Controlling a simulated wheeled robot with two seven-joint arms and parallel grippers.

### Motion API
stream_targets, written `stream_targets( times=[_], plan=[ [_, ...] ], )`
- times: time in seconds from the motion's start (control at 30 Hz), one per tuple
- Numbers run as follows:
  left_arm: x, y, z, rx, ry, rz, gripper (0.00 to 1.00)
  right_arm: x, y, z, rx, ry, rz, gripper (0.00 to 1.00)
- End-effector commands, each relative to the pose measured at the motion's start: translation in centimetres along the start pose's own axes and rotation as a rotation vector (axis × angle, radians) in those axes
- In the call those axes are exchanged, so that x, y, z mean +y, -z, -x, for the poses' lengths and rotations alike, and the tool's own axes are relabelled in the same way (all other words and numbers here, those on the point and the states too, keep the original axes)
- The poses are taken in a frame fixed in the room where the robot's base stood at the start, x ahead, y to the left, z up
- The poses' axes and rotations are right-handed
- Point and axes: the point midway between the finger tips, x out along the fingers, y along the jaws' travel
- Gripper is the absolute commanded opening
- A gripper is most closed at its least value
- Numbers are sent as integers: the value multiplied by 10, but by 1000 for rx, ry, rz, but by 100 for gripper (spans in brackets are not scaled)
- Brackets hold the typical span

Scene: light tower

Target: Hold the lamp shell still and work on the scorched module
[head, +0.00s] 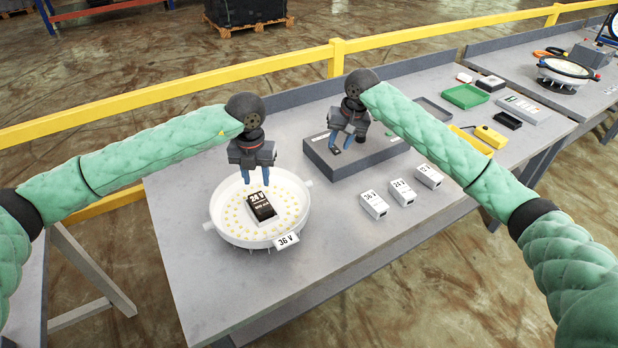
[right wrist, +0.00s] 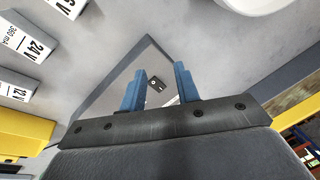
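The lamp shell (head: 218,222) is a round white bowl with yellow LEDs inside and a "36 V" tag (head: 287,240) on its front rim. The module (head: 262,207), white and blackened and marked "24 V", sits in its middle. My left gripper (head: 257,182) is open and empty above the shell's far part, fingers pointing down. My right gripper (head: 344,145) is open over a dark grey slab (head: 350,170). In the right wrist view a small dark piece (right wrist: 157,84) shows between its spread fingers (right wrist: 160,92). White modules marked 36 V (head: 374,206), 24 V (head: 402,192) and 12 V (head: 429,176) stand in a row.
A green tray (head: 466,96), a grey tray (head: 432,108) and yellow items (head: 490,136) lie further right on the grey table (head: 330,262). A yellow rail (head: 290,64) runs behind. The table's front middle is clear. A second bench stands at the far right.

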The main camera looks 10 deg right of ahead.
Motion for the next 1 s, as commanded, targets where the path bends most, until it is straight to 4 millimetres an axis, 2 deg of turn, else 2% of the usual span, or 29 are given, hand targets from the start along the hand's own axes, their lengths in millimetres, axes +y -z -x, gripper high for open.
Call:
stream_targets(
  times=[0.03,0.2,0.3,0.4,0.5,0.67,1.0],
  plan=[
    [0,0,0,0,0,0,36,-19,-17,-3,-21,-22,31,32],
    [0,0,0,0,0,0,36,-62,-72,-16,-89,-104,106,32],
    [0,0,0,0,0,0,36,-77,-98,-22,-119,-147,138,32],
    [0,0,0,0,0,0,36,-85,-117,-26,-138,-179,160,32],
    [0,0,0,0,0,0,36,-89,-127,-29,-148,-196,172,32],
    [0,0,0,0,0,0,36,-88,-132,-40,-154,-204,176,32],
    [0,0,0,0,0,0,36,-78,-138,-83,-153,-203,174,32]
  ],
)
